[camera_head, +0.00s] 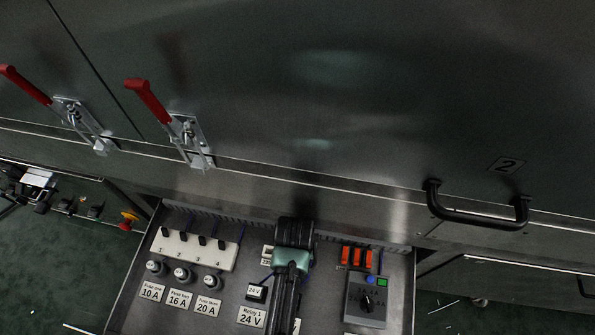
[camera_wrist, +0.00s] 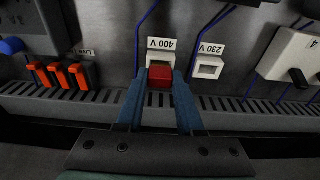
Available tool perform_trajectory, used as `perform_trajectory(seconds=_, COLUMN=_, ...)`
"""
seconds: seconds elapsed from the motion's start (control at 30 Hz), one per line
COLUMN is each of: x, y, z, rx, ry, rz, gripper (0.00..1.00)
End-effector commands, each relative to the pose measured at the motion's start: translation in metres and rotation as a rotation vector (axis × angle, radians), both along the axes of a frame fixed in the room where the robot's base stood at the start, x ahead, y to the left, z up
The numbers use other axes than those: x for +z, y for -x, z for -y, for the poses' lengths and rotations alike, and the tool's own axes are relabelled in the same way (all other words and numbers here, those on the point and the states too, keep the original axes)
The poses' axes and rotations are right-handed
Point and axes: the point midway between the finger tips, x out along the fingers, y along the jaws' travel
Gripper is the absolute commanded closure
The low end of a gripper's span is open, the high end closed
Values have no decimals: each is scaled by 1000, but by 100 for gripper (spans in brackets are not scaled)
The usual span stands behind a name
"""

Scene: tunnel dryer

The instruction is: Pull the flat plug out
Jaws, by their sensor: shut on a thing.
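In the wrist view a red flat plug (camera_wrist: 160,77) sits between the two blue fingers of my gripper (camera_wrist: 159,88), which is shut on it. The plug is at the pale socket (camera_wrist: 157,62) marked 400 V. I cannot tell how deep it sits in that socket. The labels are upside down in this view. Beside it is an empty white socket (camera_wrist: 208,67) marked 230 V. In the head view my own arm and hand hide the red plug and the 400 V socket.
The drawer holds a white switch block (camera_head: 194,248), several fuse holders (camera_head: 182,274), orange switches (camera_head: 357,257) and a grey box with a knob (camera_head: 367,299). A slotted duct (camera_wrist: 228,105) runs close to my fingers. Blue wires (camera_wrist: 143,22) run near the sockets.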

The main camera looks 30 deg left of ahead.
Motion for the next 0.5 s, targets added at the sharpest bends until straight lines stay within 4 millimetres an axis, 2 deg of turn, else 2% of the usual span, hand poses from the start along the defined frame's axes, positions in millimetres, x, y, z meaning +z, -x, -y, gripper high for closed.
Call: perform_trajectory(seconds=0.5, x=12, y=0, z=0, rx=0, ry=0, rz=0, gripper=100)
